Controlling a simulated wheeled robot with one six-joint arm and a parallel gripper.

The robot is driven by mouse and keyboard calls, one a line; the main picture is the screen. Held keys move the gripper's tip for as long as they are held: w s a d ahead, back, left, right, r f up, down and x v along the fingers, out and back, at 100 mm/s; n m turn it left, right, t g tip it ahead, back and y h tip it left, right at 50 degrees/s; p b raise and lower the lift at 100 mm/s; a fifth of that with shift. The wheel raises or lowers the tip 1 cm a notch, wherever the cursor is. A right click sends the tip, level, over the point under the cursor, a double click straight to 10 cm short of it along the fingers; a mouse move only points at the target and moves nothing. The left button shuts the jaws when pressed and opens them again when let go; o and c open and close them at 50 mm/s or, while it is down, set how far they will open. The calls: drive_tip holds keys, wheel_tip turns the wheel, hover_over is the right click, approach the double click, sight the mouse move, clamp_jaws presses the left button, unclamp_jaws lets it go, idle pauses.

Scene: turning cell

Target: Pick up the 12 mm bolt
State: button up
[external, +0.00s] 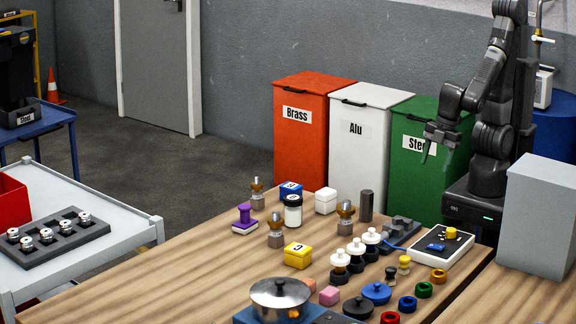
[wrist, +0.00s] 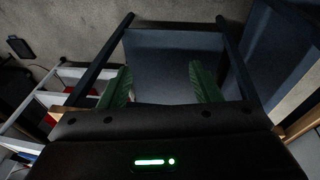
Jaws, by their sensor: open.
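I cannot pick out the 12 mm bolt for sure in either view. Several small brass-coloured pieces on grey-brown blocks stand on the wooden table: a far left one (external: 257,192), a nearer one (external: 276,231) and a right one (external: 345,213). They are too small to read a size. My gripper (external: 428,148) is raised beyond the far right of the table, in front of the green Steel bin (external: 455,122). In the wrist view my gripper (wrist: 160,88) has its green fingers wide apart, with nothing held between them.
A grey box (external: 540,215) stands at right. The table's left part is clear. A white cart (external: 120,240) stands further left.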

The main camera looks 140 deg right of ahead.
drive_tip(key=w+d+r+m, duration=0.1)
drive_tip(key=w+d+r, duration=0.15)
drive_tip(key=w, duration=0.45)
drive_tip(key=w+d+r+m, duration=0.1)
drive_tip(key=w+d+r, duration=0.15)
drive_tip(key=w, duration=0.35)
drive_tip(key=m+t+h+p, duration=0.2)
drive_tip(key=m+t+p, duration=0.1)
drive_tip(key=m, duration=0.3)
approach(258, 183)
drive_tip(key=x, duration=0.2)
drive_tip(key=p+x, duration=0.1)
drive_tip(key=x, duration=0.3)
drive_tip(key=shift+s+d+f, duration=0.1)
drive_tip(key=shift+d+f, duration=0.2)
drive_tip(key=shift+d, duration=0.2)
drive_tip(key=shift+a+p+x, duration=0.2)
drive_tip(key=shift+p+x, duration=1.15)
drive_tip(key=shift+x, duration=1.55)
drive_tip(key=shift+f, duration=0.1)
